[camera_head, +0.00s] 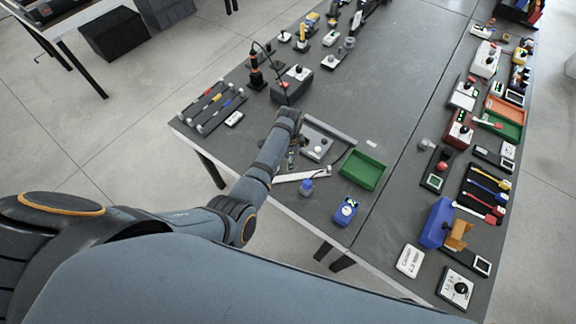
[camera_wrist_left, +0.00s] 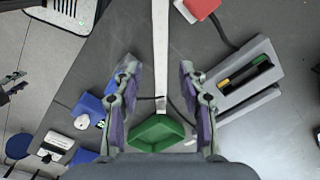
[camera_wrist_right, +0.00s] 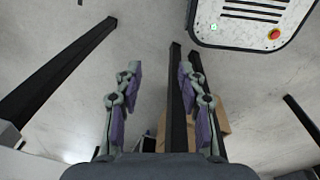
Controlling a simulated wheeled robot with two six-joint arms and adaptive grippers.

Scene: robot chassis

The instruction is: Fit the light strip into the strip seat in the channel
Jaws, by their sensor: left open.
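A long white strip (camera_head: 300,175), which looks like the light strip, lies near the table's front edge. In the left wrist view the strip (camera_wrist_left: 161,50) runs between the spread fingers of my left gripper (camera_wrist_left: 159,75). The gripper is open, and I see no finger touching the strip. A grey fixture with a long dark slot (camera_wrist_left: 245,85), probably the channel, lies right of the strip there; yellow and green parts show in the slot. In the head view the grey fixture (camera_head: 342,132) is partly hidden by my left arm. My right gripper (camera_wrist_right: 159,75) is open and empty above the floor.
A green tray (camera_head: 362,170) stands right of the strip, with a blue device (camera_head: 346,211) in front. A blue round object (camera_head: 307,187) is close to the strip. A rack of bars (camera_head: 212,105) lies at left. Many devices line the far right side.

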